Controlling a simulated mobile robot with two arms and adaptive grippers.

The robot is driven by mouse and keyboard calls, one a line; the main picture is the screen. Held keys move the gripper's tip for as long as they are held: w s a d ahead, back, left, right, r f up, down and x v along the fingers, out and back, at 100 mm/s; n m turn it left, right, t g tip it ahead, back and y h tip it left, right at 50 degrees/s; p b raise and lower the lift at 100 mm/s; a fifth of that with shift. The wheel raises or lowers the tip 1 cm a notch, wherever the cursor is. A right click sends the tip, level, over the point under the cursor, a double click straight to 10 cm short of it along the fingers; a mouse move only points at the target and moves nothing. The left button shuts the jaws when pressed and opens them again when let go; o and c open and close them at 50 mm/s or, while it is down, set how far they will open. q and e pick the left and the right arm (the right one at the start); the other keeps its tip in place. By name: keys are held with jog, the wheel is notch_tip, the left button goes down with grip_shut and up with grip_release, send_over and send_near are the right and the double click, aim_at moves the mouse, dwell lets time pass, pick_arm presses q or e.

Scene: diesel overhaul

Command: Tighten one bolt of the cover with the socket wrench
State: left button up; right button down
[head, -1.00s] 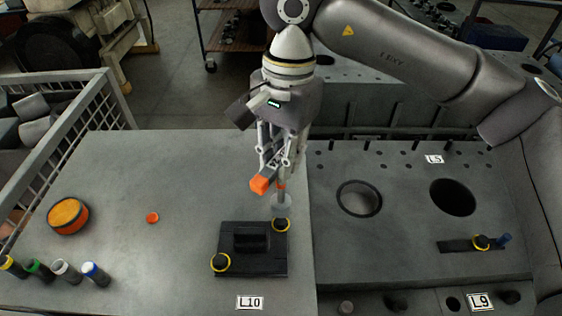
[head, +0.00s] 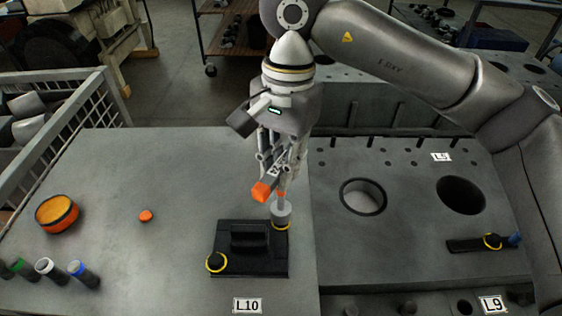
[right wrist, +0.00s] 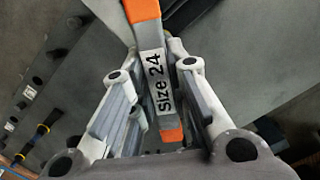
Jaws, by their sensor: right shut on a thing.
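My right gripper (head: 277,178) is shut on the socket wrench, which has an orange-ended handle (head: 262,192) and a grey socket (head: 281,212) pointing down. In the right wrist view the handle (right wrist: 160,82) lies between the fingers and reads "Size 24". The black cover (head: 250,264) with a raised grip lies on the bench. The socket is over its far right bolt (head: 281,227), hiding most of it; only the front of a yellow ring shows. I cannot tell how deeply it is seated. The near left bolt (head: 215,262), also yellow-ringed, is uncovered. My left gripper is out of view.
An orange round container (head: 57,214), a small orange cap (head: 146,215) and several colour-topped cylinders (head: 84,274) lie on the left. A mesh crate (head: 62,133) borders the bench. On the right, a grey block has round holes (head: 461,195) and a black tool (head: 478,243).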

jog(key=shift+f+b, duration=0.5)
jog(key=shift+f, duration=0.2)
jog(key=shift+r+p, duration=0.45)
jog(key=shift+r, duration=0.4)
jog(key=shift+f+n+b, duration=0.1)
jog(key=shift+n+b, duration=0.35)
jog(key=shift+n, duration=1.05)
jog(key=n+h, duration=0.1)
jog(key=n, duration=0.4)
jog(key=shift+b, duration=0.4)
jog(key=n, duration=0.4)
jog(key=shift+p, duration=0.3)
jog(key=shift+n+h, duration=0.4)
jog(key=shift+n, duration=1.6)
